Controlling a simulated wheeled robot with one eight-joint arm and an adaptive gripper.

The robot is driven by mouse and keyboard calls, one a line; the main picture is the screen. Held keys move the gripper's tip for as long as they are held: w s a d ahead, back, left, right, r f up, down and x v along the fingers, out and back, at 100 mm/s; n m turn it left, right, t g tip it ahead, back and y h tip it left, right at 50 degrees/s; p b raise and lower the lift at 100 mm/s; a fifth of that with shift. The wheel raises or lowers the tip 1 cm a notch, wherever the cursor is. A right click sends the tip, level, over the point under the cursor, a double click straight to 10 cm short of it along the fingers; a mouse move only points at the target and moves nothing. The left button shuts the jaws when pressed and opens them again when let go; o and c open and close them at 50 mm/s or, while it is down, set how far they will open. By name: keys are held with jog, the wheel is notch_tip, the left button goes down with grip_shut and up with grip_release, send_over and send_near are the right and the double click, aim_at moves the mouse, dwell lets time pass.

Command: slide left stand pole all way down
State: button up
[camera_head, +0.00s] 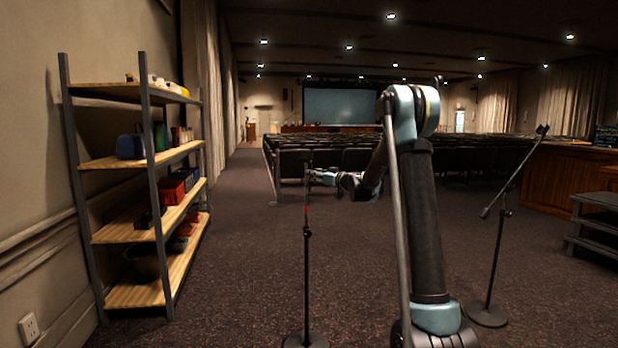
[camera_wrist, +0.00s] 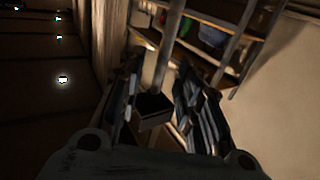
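The left stand (camera_head: 306,265) is upright on the carpet in the head view, with a thin dark pole, a reddish band and a thicker collar partway up, and a round base. My gripper (camera_head: 314,177) is at the upper end of its pole. In the wrist view my gripper (camera_wrist: 160,75) is open, with one dark finger on each side of a grey pole (camera_wrist: 166,50). A dark square piece (camera_wrist: 152,108) sits on the pole between the fingers. I cannot tell whether either finger touches it.
A second stand (camera_head: 497,250) with a tilted boom is on the right. A shelf unit (camera_head: 150,165) with boxes is at the left wall. Rows of seats (camera_head: 460,155) are behind, and a wooden desk (camera_head: 560,180) is far right. Carpet around the left stand is clear.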

send_over(307, 225)
jog(key=w, duration=0.1)
jog(key=shift+a, duration=0.25)
jog(key=shift+c, duration=0.4)
grip_shut()
notch_tip(307, 225, down, 21)
jog(key=shift+d+f, duration=0.1)
jog(key=shift+f, duration=0.1)
